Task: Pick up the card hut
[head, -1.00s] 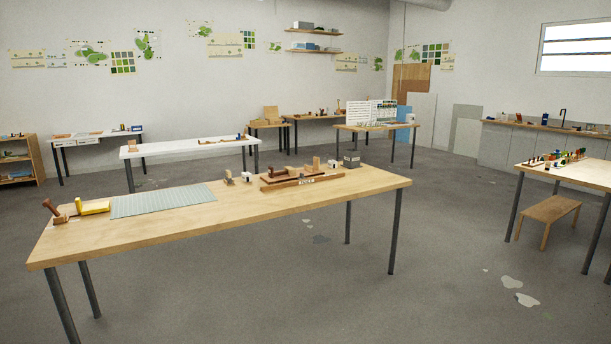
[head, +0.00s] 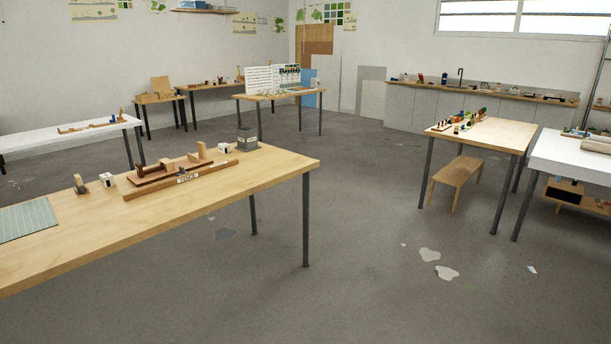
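Two small white pieces with dark openings stand on the near wooden table (head: 110,225): one white piece (head: 107,180) is left of a long wooden tray (head: 150,191), and another white piece (head: 224,148) is behind the tray's right end. Either could be the card hut; they are too small to tell. Neither of my grippers is in view.
A grey box (head: 247,139) stands near the table's far right corner, and a green cutting mat (head: 25,220) lies at left. Open grey floor (head: 350,260) lies between the tables.

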